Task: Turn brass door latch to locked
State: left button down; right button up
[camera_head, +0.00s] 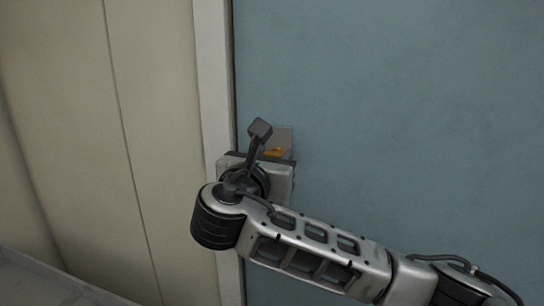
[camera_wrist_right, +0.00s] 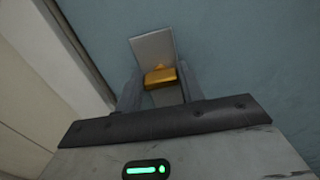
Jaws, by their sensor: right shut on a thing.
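The brass door latch (camera_head: 273,152) is a small gold-coloured piece on a grey plate (camera_head: 284,136) near the left edge of the blue door. My right gripper (camera_wrist_right: 160,88) is at the latch, with a finger on either side of the brass latch (camera_wrist_right: 160,77) in the right wrist view, and is shut on it. The plate (camera_wrist_right: 153,46) shows beyond the fingers. In the head view my right wrist hides much of the latch and the fingers. My left gripper is in neither view.
The blue door (camera_head: 400,110) fills the right side. A pale door frame (camera_head: 215,80) runs beside it, with a beige panelled wall (camera_head: 150,120) to the left. A grey surface (camera_head: 45,285) shows at the lower left. The door face above the latch is clear.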

pick_arm(q)
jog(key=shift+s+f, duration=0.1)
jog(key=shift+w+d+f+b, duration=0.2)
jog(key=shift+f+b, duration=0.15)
jog(key=shift+b, duration=0.7)
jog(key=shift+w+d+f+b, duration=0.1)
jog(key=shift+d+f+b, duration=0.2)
jog(key=shift+b, duration=0.7)
pick_arm(e)
jog(key=shift+s+d+f+m, duration=0.1)
jog(key=shift+f+m, duration=0.05)
jog(key=shift+m, duration=4.2)
jog(key=shift+d+f+m, duration=0.1)
jog(key=shift+f+m, duration=0.05)
jog(key=shift+m, duration=4.2)
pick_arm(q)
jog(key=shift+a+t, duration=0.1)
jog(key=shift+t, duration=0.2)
pick_arm(e)
jog(key=o, duration=1)
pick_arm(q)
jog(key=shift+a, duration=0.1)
